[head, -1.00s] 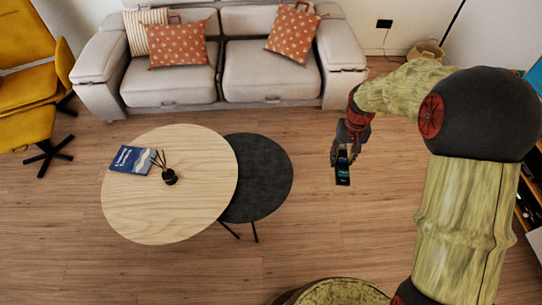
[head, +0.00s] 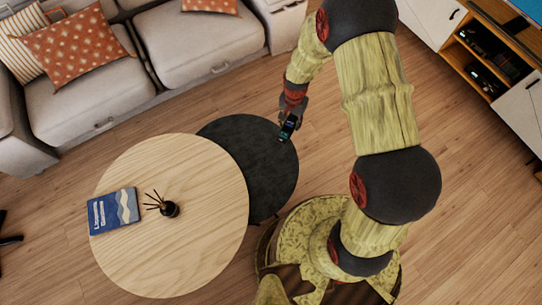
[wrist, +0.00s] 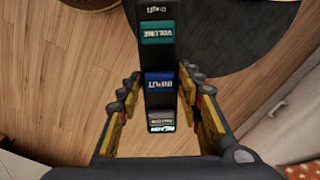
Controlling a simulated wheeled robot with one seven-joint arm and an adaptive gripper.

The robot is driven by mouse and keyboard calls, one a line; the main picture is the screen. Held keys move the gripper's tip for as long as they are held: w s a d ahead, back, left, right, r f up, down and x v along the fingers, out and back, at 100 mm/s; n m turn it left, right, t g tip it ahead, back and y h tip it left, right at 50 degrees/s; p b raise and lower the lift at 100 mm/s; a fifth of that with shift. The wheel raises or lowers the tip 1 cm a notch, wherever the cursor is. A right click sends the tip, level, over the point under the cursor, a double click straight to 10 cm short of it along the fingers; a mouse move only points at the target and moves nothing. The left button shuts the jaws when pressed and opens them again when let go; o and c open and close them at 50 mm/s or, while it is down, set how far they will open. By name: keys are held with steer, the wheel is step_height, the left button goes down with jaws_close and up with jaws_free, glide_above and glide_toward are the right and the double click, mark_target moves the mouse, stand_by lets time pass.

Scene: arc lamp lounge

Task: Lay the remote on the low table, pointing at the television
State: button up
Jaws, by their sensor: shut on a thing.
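The remote (head: 287,129) is dark and slim, with teal, blue and grey buttons in the wrist view (wrist: 158,62). My gripper (head: 292,112) is shut on it; the fingers (wrist: 158,88) stand on both sides of it. In the head view the remote overlaps the right edge of the dark round table (head: 245,155); its height above it is unclear. In the wrist view its far part overlaps the dark table top (wrist: 225,35), with floor under the rest. A pale wooden round table (head: 190,245) adjoins the dark one. A blue screen edge at top right, possibly the television (head: 526,6), is mostly cut off.
The dark table's top looks bare. A grey sofa (head: 195,45) stands behind, and a media cabinet (head: 490,62) with open shelves is at top right.

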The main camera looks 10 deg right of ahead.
steer(key=s+a+f+m+b, duration=0.1)
steer(key=s+f+m, duration=0.4)
steer(key=f, duration=0.4)
steer(key=s+a+f+m+b, duration=0.1)
steer(key=s+f+m+b, duration=0.15)
steer(key=s+f, duration=0.55)
steer(key=b, duration=0.4)
glide_above(272, 156)
steer(key=f, duration=1.1)
steer(key=shift+s+d, duration=0.15)
steer(key=shift+s, duration=0.15)
steer(key=shift+w+f+b, duration=0.25)
steer(key=shift+f+b, duration=0.05)
steer(key=shift+b, duration=0.1)
steer(key=shift+w+f+b, duration=0.2)
steer(key=shift+f+b, duration=0.65)
steer(key=shift+f, duration=0.75)
steer(key=shift+f, duration=0.15)
steer(key=o, duration=1)
steer(key=shift+c, duration=0.2)
steer(key=o, duration=0.4)
steer(key=shift+o, duration=0.2)
